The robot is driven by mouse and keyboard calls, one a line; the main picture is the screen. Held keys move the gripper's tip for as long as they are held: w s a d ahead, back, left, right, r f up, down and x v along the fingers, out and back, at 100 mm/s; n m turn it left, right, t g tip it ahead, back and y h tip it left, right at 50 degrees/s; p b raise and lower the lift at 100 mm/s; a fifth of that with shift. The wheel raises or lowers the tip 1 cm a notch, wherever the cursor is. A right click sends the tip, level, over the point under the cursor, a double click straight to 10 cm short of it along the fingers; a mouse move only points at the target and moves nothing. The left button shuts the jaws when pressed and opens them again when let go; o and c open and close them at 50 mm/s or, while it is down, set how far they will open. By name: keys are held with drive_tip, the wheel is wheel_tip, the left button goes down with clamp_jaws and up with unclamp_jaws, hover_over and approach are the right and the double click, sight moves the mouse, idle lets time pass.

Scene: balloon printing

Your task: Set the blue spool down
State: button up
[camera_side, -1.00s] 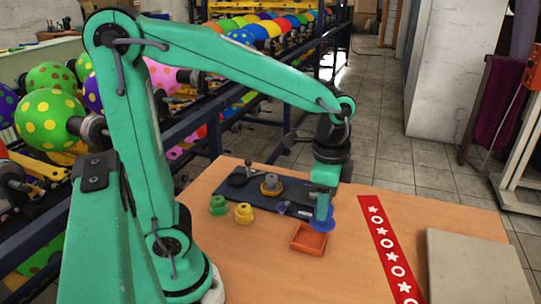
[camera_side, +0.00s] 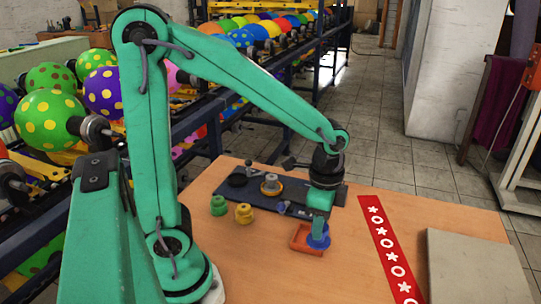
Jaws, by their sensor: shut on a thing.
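The blue spool (camera_side: 318,241) is held at the lower end of my gripper (camera_side: 318,228). My gripper is shut on it and points down. The spool overlaps the right part of the orange tray (camera_side: 296,247) in the side view. I cannot tell whether it touches the tray's floor or hangs just above it. The gripper hides the upper part of the spool.
A green spool (camera_side: 218,206) and a yellow spool (camera_side: 243,214) stand left of the tray. A dark plate with fixtures (camera_side: 232,193) lies behind. A red patterned strip (camera_side: 388,250) and a grey slab (camera_side: 470,268) lie to the right.

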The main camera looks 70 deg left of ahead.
drive_tip(key=shift+w+a+f, duration=0.65)
drive_tip(key=shift+a+f, duration=0.85)
drive_tip(key=shift+f, duration=0.15)
drive_tip(key=shift+w+a+f, duration=0.65)
drive_tip(key=shift+a+f, duration=0.85)
drive_tip(key=shift+f, duration=0.15)
drive_tip(key=shift+w+a+f, duration=0.65)
drive_tip(key=shift+a+f, duration=0.85)
drive_tip(key=shift+f, duration=0.15)
drive_tip(key=shift+f, duration=0.1)
drive_tip(key=o, duration=0.8)
drive_tip(key=shift+o, duration=0.2)
wheel_tip(320, 180, up, 12)
